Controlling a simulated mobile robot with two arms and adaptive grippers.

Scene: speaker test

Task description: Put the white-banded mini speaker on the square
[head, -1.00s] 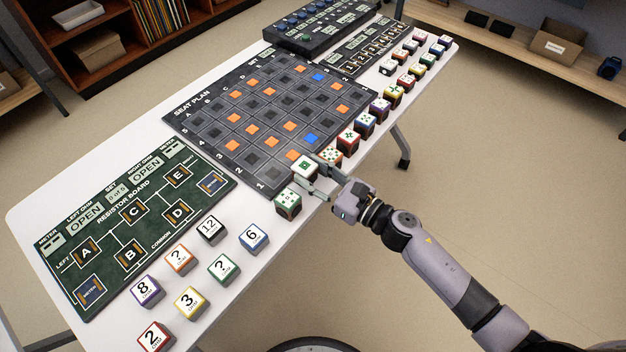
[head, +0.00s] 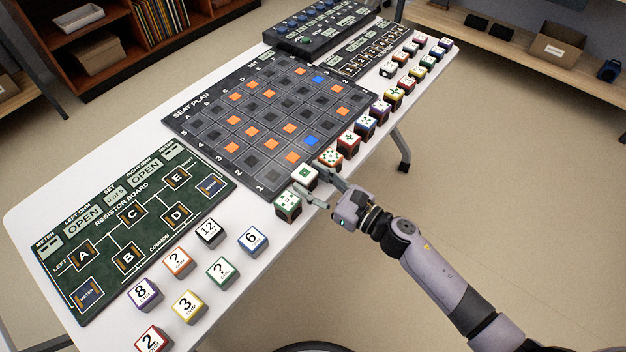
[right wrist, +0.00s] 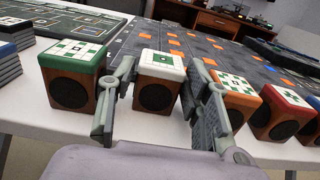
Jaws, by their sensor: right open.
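The white-banded mini speaker (head: 305,177) stands upright at the near edge of the white table, in the row beside the seat plan. In the right wrist view the speaker (right wrist: 158,80) shows a white top with a green square, a brown body and a dark round front. My right gripper (head: 310,180) is open, one finger on each side of this speaker. In the right wrist view its fingers (right wrist: 161,85) flank the speaker; whether either touches it is unclear. The seat plan board (head: 178,118) has grey, black, orange and blue squares. My left gripper is not in view.
A green-banded speaker (right wrist: 72,82) stands close on the left, an orange-banded one (right wrist: 236,98) close on the right. Further speakers continue the row. The resistor board (head: 105,225) and numbered cubes (head: 188,305) lie left on the table (head: 40,200).

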